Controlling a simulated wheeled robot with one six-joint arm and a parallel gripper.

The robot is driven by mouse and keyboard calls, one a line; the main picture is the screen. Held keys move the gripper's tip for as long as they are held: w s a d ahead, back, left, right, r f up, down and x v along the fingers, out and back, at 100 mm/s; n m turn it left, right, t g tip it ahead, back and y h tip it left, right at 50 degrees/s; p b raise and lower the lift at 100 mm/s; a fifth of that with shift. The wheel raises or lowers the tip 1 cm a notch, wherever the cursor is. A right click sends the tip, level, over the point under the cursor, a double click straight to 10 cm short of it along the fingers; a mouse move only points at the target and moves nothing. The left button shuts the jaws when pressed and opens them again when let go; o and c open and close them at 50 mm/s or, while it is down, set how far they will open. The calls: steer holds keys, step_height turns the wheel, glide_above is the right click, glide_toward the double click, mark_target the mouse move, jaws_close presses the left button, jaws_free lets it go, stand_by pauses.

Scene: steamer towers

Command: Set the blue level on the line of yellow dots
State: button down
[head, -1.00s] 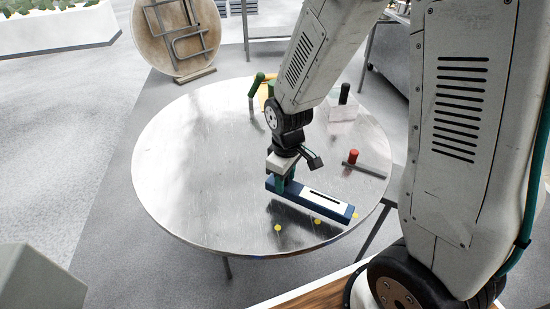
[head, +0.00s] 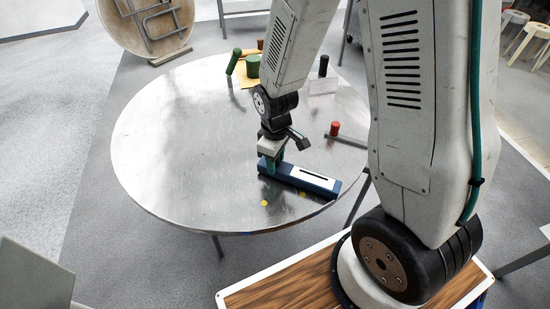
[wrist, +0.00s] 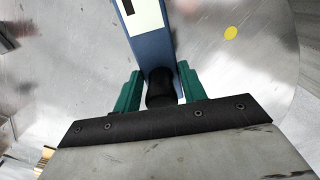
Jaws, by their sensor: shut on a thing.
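The blue level (head: 308,179) is a long blue bar with a white top panel and a dark slot. My gripper (head: 270,162) is at its left end. In the wrist view, the green fingers (wrist: 160,88) are shut on a dark knob on the level (wrist: 153,48). The level lies low over the table, just behind the yellow dots. I cannot tell whether it touches the tabletop. One yellow dot (head: 264,203) lies in front of its left part, another (head: 302,194) by its front edge. One dot (wrist: 231,33) shows beside it in the wrist view.
The round metal table (head: 170,150) is clear on its left. A red-topped item (head: 335,129) with a grey bar stands behind the level to the right. Green pieces (head: 252,66) and a black peg (head: 323,66) stand at the back.

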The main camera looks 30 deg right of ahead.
steer(key=shift+f, duration=0.45)
stand_by(0.3)
steer(key=c, duration=0.7)
jaws_free()
steer(key=shift+r, duration=3.9)
steer(key=shift+w+r, duration=0.1)
steer(key=shift+r, duration=2.15)
